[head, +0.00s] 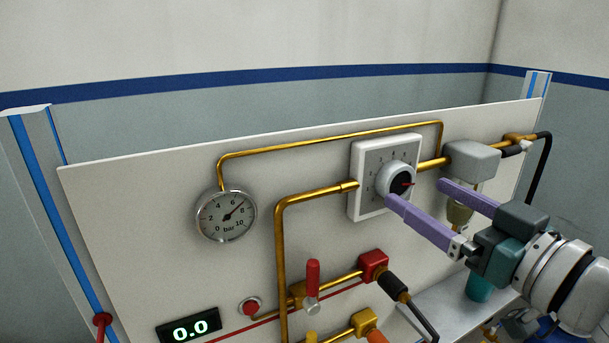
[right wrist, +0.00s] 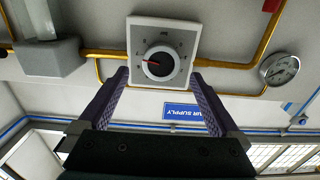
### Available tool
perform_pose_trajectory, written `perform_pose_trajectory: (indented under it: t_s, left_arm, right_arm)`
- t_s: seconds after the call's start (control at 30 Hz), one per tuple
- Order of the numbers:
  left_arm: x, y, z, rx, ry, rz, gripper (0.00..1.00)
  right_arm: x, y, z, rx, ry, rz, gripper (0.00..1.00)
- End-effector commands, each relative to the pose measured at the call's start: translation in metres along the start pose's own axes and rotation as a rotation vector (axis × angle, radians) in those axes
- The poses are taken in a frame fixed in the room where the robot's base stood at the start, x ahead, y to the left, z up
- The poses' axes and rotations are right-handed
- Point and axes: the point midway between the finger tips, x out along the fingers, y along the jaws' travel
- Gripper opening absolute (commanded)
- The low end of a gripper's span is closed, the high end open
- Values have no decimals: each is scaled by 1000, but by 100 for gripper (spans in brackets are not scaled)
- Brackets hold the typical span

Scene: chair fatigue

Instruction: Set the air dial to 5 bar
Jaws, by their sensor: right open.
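The air dial (head: 395,181) is a white and black round knob on a square white plate (head: 356,205). Its red pointer aims right in the head view and left in the right wrist view, where the dial (right wrist: 159,64) also shows. The plate's small numbers are too blurred to read. The pressure gauge (head: 226,215), marked 0 to 10 bar, has its needle between 6 and 8. My right gripper (head: 416,192) is open and empty, its two purple fingers pointing at the dial. One fingertip overlaps the knob's lower edge in the head view; contact cannot be told. My left gripper is out of view.
Brass pipes (head: 281,250) run across the white panel (head: 130,220). A grey box (head: 472,161) sits right of the dial. Below are a red lever (head: 313,278), a red button (head: 250,307) and a display reading 0.0 (head: 189,329). The space before the gauge is clear.

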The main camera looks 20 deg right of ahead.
Motion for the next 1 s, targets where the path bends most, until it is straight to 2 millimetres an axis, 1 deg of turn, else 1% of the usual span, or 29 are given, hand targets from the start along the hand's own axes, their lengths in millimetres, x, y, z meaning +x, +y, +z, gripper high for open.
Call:
perform_pose_trajectory:
  t_s: [0.03,0.1,0.2,0.3,0.43,0.67,0.7,1.0]
  left_arm:
    - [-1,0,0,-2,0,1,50]
    - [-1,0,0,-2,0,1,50]
    - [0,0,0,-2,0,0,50]
    - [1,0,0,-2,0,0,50]
    - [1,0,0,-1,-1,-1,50]
    - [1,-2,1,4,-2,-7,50]
    - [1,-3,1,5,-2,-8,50]
    - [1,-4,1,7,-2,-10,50]
  right_arm:
    - [11,0,-2,1,4,1,99]
    - [23,0,-1,2,3,1,99]
    - [37,0,0,2,2,1,99]
    - [48,0,0,2,2,1,99]
    - [54,0,0,0,1,1,99]
    - [54,0,0,0,0,1,99]
    - [54,0,0,1,0,1,98]
    - [54,0,0,1,0,1,64]
